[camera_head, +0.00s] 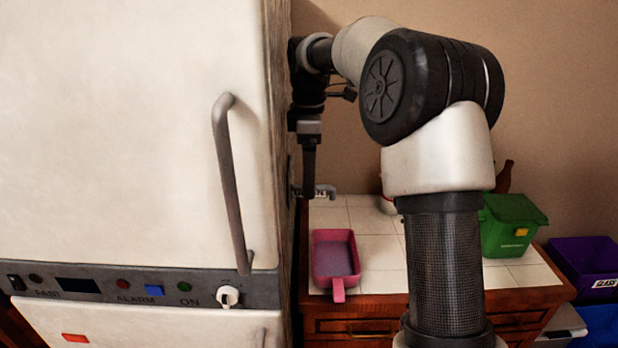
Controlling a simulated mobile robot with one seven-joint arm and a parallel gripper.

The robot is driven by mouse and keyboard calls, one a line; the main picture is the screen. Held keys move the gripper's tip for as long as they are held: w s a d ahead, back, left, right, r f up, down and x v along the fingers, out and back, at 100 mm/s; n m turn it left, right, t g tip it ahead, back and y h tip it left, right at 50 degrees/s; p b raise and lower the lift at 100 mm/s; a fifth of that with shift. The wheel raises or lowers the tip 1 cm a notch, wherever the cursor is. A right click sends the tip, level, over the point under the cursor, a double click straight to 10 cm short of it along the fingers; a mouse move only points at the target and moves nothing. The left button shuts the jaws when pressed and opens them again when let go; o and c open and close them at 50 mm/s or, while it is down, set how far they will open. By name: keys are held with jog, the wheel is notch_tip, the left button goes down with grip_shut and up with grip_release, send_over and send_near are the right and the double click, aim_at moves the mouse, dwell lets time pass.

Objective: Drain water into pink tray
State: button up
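The pink tray (318,261) sits on the white tiled counter, close to the side of the large white appliance (140,120). Its handle points toward me, and its inside looks greyish purple; I cannot tell whether it holds water. A small grey drain tap (325,191) sticks out from the appliance's side, above and behind the tray. My gripper (309,190) points down beside the appliance, with its tip at the tap. The fingers show edge-on, so I cannot tell whether they are open, or whether they touch the tap.
The tiled counter (375,250) has free room right of the tray. A green box (508,228) stands at its right, with a brown bottle (504,178) behind. Purple (585,258) and blue bins are at far right. The appliance has a protruding door handle (232,180).

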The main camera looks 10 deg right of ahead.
jog(key=shift+f, duration=0.55)
jog(key=c, duration=1.5)
jog(key=shift+d+r+n+p, duration=0.15)
jog(key=shift+r+n+p, duration=0.25)
jog(key=shift+p, duration=0.65)
jog(key=shift+d+f+n, duration=0.1)
jog(key=shift+f+n, duration=0.3)
jog(key=shift+n, duration=0.1)
jog(key=o, duration=1.5)
jog(key=shift+r, duration=0.1)
